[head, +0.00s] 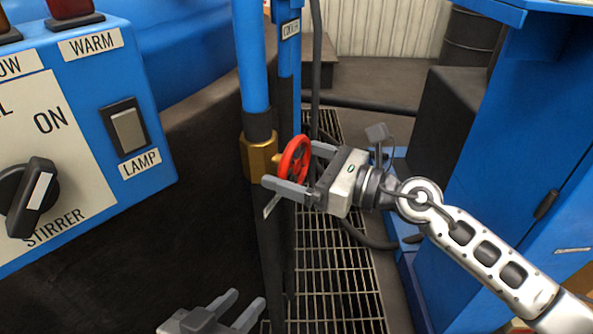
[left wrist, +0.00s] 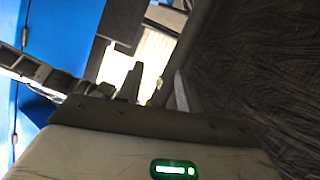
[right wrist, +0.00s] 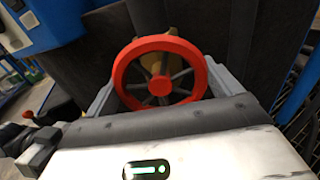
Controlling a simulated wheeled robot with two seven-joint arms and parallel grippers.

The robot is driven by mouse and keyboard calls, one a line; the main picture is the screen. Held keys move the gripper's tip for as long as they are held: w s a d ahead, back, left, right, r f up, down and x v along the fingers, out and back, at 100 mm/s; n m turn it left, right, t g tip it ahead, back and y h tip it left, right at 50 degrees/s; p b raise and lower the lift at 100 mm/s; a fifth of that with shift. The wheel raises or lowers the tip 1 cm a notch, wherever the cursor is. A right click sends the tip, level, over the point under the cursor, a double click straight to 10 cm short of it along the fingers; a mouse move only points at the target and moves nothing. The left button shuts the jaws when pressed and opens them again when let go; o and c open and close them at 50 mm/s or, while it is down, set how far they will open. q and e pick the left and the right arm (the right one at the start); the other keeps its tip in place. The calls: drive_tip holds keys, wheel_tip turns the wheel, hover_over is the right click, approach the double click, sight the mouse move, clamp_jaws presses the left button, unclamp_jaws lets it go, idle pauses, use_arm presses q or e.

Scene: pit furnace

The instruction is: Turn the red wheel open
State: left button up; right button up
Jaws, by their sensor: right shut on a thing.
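The red wheel (head: 295,160) is a small spoked handwheel on a brass valve (head: 259,157) fitted to a blue vertical pipe. My right gripper (head: 298,168) reaches in from the right with one finger on each side of the wheel's rim. In the right wrist view the red wheel (right wrist: 160,74) sits face-on between the fingers, and the gripper is shut on it. My left gripper (head: 243,305) is low in the head view, well below the wheel. Its two fingers (left wrist: 156,88) stand apart with nothing seen between them.
A blue control panel (head: 85,120) with a STIRRER knob and LAMP switch stands at the left. A blue cabinet (head: 500,150) stands at the right. A metal floor grating (head: 335,270) lies below the wheel. A black hose (head: 370,105) runs behind the pipes.

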drive_tip(key=shift+f+n+b, duration=0.2)
drive_tip(key=shift+n+b, duration=0.35)
drive_tip(key=shift+n, duration=0.55)
use_arm(q)
drive_tip(key=shift+s+d+r+t+h+b, duration=0.2)
drive_tip(key=shift+d+r+t+h+b, duration=0.1)
drive_tip(key=shift+t+h+b, duration=0.1)
use_arm(e)
drive_tip(key=shift+n, duration=0.6)
use_arm(q)
drive_tip(key=shift+w+r, duration=0.3)
drive_tip(key=shift+r, duration=0.3)
use_arm(e)
drive_tip(key=shift+r, duration=0.1)
drive_tip(key=o, duration=0.7)
use_arm(q)
drive_tip(key=shift+f, duration=0.2)
drive_tip(key=shift+s+f, duration=0.1)
drive_tip(key=shift+f, duration=0.05)
use_arm(e)
drive_tip(key=shift+s+d, duration=0.1)
